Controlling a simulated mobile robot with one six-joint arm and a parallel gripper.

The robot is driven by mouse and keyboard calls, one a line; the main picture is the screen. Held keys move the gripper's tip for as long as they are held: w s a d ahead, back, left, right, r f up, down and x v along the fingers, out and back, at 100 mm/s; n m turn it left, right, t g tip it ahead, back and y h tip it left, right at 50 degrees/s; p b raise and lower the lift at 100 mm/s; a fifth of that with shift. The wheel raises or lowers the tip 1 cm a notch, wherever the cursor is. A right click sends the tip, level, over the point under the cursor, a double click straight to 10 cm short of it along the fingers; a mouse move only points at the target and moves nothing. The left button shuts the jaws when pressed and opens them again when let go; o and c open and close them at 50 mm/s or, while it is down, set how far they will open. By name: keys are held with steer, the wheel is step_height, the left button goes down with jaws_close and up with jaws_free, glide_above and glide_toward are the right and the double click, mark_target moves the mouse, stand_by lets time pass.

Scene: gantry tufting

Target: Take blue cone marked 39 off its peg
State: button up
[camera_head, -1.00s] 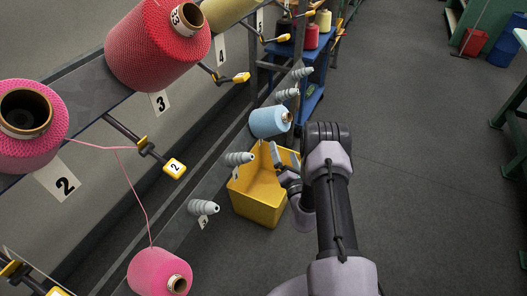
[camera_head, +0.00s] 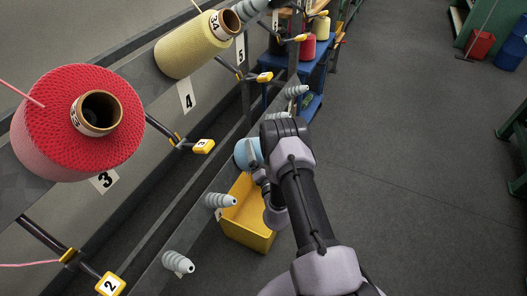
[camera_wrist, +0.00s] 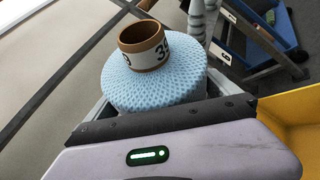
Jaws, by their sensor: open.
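The light blue cone (camera_head: 246,154) is on the lower row of the frame, partly hidden by my arm in the head view. In the wrist view the blue cone (camera_wrist: 155,88) fills the middle, and its brown tube (camera_wrist: 145,45) has a white band reading 39, partly turned away. My gripper (camera_head: 259,163) is open at the cone in the head view. In the wrist view the dark gripper edge crosses in front of the cone, with grey finger parts at its left and right sides. Whether the fingers touch it is hidden, as is the peg inside.
A yellow bin (camera_head: 245,235) stands below the cone. Empty grey pegs (camera_head: 220,200) line the lower row on both sides. A red cone (camera_head: 75,125) and a yellow cone (camera_head: 195,45) sit above.

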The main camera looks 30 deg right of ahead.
steer(key=shift+s, duration=0.15)
steer(key=shift+c, duration=0.4)
steer(key=c, duration=1.6)
steer(key=shift+s+d+r+p, duration=0.25)
steer(key=shift+r+p, duration=0.1)
steer(key=shift+r, duration=0.15)
steer(key=shift+s+d+r+p, duration=0.5)
steer(key=shift+s+r+p, duration=0.05)
steer(key=shift+s+r, duration=0.1)
steer(key=shift+s+d+r+p, duration=0.7)
steer(key=shift+s+d+r, duration=0.3)
steer(key=shift+s, duration=0.25)
steer(key=shift+s+d+r+p, duration=0.75)
steer(key=shift+s+d+r, duration=0.2)
steer(key=shift+s+r, duration=0.25)
steer(key=shift+s+d+r+p, duration=0.7)
steer(key=shift+s+d+r, duration=0.25)
steer(key=shift+s, duration=0.35)
